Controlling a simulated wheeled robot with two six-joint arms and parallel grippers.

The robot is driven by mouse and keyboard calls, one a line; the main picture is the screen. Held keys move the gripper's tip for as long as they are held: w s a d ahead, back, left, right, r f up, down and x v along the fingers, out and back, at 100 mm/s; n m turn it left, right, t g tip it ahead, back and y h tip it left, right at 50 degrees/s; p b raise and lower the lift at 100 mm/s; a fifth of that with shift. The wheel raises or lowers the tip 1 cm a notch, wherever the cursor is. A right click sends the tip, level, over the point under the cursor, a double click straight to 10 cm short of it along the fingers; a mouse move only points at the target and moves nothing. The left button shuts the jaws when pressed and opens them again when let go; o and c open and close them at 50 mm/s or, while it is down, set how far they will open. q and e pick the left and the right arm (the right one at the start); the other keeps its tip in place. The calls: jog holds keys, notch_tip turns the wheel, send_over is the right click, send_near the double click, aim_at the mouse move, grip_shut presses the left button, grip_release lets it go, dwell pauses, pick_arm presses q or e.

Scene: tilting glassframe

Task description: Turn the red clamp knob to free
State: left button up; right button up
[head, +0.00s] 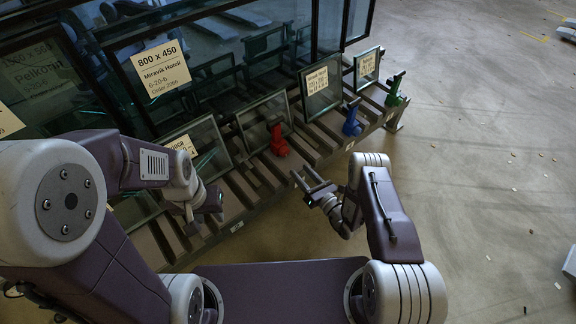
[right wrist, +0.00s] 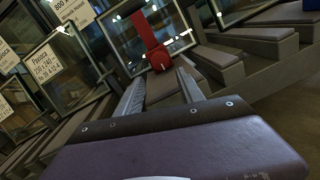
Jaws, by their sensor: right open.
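The red clamp (head: 279,142) stands at the front of the rack, below a small framed pane. It also shows in the right wrist view (right wrist: 157,52), as an upright red piece with a block at its foot. My right gripper (head: 303,174) is open and empty, in front of the clamp and to its lower right in the head view. In the right wrist view its two fingers (right wrist: 160,82) point towards the clamp, which appears between and beyond them. My left gripper (head: 207,206) is over the left part of the rack; its jaw opening is unclear.
A blue clamp (head: 352,119) and a green clamp (head: 395,90) stand further right along the slatted rack (head: 236,185). Framed glass panes (head: 264,121) lean behind, several with paper labels. A large labelled pane (head: 160,68) is at the back left. Open floor (head: 480,180) lies right.

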aim_at(286, 154)
jog(key=shift+w+f, duration=0.1)
jog(key=b+x, duration=0.5)
jog(key=x, duration=0.3)
jog(key=shift+f+b, duration=0.15)
jog(key=shift+b, duration=0.2)
jog(key=shift+w+a+r, duration=0.2)
jog(key=shift+w+a, duration=0.05)
jog(key=shift+w, duration=0.15)
jog(key=c, duration=0.9)
jog(key=shift+r+n+p, duration=0.15)
jog(key=shift+n+p, duration=0.45)
jog(key=shift+n, duration=0.3)
grip_shut()
jog(key=shift+d+n+p, duration=0.1)
jog(key=shift+n+p, duration=0.2)
jog(key=shift+n, duration=0.9)
